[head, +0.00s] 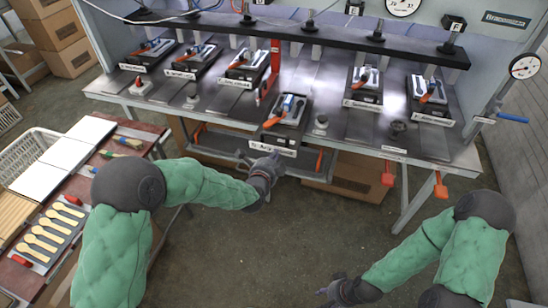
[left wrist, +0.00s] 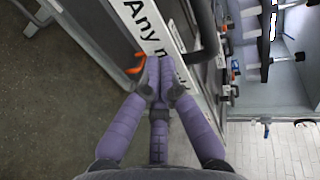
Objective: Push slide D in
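The slide in the middle of the press row (head: 272,146), fourth from the left, sticks out towards me past the bench's front edge. It carries a tray with a blue block and an orange handle. I take it as slide D; its letter is not readable. My left gripper (head: 270,161) is at its white front label, fingers together and empty. In the left wrist view the fingertips (left wrist: 158,78) are close to the label (left wrist: 155,35); contact is not clear. My right gripper (head: 332,284) hangs low at the bottom right, fingers apart, away from the bench.
The other slides, such as the one on the far right (head: 432,112), sit further back on the bench (head: 205,104). A side table with wooden spoons (head: 45,237) stands at left. The floor before the bench is clear.

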